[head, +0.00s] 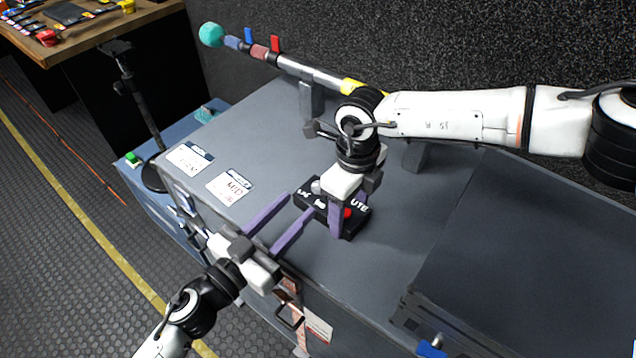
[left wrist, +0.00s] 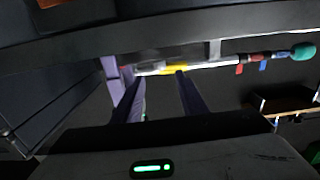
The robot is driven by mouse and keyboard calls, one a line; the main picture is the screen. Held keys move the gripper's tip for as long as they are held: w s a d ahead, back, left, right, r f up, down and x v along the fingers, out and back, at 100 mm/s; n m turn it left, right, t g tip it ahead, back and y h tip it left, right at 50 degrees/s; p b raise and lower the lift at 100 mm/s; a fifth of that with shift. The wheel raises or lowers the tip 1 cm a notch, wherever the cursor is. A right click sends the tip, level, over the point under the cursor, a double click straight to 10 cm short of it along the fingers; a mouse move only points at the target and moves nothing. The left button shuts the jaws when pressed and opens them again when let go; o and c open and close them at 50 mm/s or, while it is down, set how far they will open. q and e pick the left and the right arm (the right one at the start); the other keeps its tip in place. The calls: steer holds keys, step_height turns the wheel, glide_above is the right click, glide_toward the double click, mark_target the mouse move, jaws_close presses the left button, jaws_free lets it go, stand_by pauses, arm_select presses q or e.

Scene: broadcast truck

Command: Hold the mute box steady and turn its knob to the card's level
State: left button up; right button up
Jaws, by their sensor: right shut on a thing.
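The black mute box (head: 308,205) sits on the grey case top in the head view, with white lettering, a red button (head: 348,213) and a grey knob (head: 317,186) at its far left part. My right gripper (head: 345,208) is over the box from above, shut on it; its wrist and fingers hide part of the box. My left gripper (head: 300,204) is open, its two purple fingers pointing at the box's left end, with nothing visible between them. The fingers also show apart in the left wrist view (left wrist: 160,92). Two white cards, one nearer (head: 230,186) and one farther (head: 190,158), lie left of the box; their print is too small to read.
A boom pole (head: 310,72) with a teal ball end rests on stands behind the box. A raised dark panel (head: 530,240) is to the right. A black stand (head: 135,100) and a wooden table (head: 100,35) are at the left. The case's front edge runs below my left gripper.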

mark_target(315, 189)
arm_select(q)
steer(key=x, duration=0.8)
steer(key=shift+w+d, duration=0.25)
jaws_close()
